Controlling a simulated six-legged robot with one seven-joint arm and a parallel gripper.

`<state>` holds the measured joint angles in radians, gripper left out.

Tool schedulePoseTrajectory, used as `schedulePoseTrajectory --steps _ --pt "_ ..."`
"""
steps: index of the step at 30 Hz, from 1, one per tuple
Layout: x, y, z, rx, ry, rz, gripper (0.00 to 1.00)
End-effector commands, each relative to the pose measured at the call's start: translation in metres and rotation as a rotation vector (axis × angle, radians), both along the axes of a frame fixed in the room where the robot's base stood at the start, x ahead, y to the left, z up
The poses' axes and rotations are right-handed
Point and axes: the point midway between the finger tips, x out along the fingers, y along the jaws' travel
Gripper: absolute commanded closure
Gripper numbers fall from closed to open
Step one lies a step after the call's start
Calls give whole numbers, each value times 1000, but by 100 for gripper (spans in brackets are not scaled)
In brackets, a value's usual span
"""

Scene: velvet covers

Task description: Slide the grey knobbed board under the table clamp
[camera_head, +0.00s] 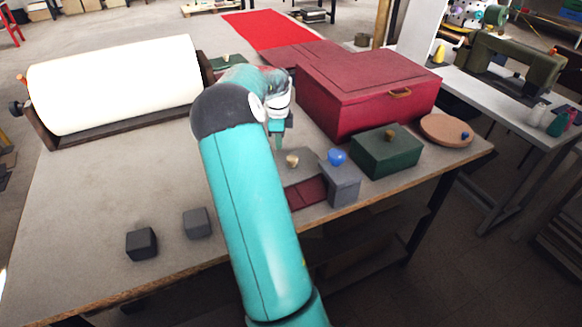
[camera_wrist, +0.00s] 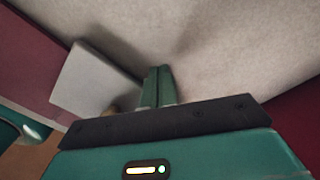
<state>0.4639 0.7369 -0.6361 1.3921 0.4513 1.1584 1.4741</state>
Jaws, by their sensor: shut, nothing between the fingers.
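The grey board (camera_head: 303,168) with a brass knob lies near the table's front edge, right of my arm, partly beside a dark red strip. In the wrist view the grey board (camera_wrist: 92,82) is left of my fingers, and its knob is partly hidden behind my gripper's body. My gripper (camera_head: 279,146) is shut and empty, pointing down just behind the board; its closed fingers also show in the wrist view (camera_wrist: 158,82), apart from the board. A grey block (camera_head: 343,187) with a blue knob stands right of the board; I cannot tell whether it is the clamp.
A large dark red box (camera_head: 365,95) stands behind the board. A green box (camera_head: 386,153) and a round brown lid (camera_head: 446,130) are to the right. A white roll (camera_head: 115,85) lies far left, and two small dark cubes (camera_head: 142,243) sit front left. The left-middle table is clear.

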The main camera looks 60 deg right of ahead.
Motion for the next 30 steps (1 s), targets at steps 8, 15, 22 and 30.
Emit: schedulePoseTrajectory --steps 8,15,22,30 --pt "0 0 -5 1 0 0 100" --pt "0 0 -5 1 0 0 100" --pt "0 0 -4 0 0 0 100" --pt "0 0 1 0 0 0 100"
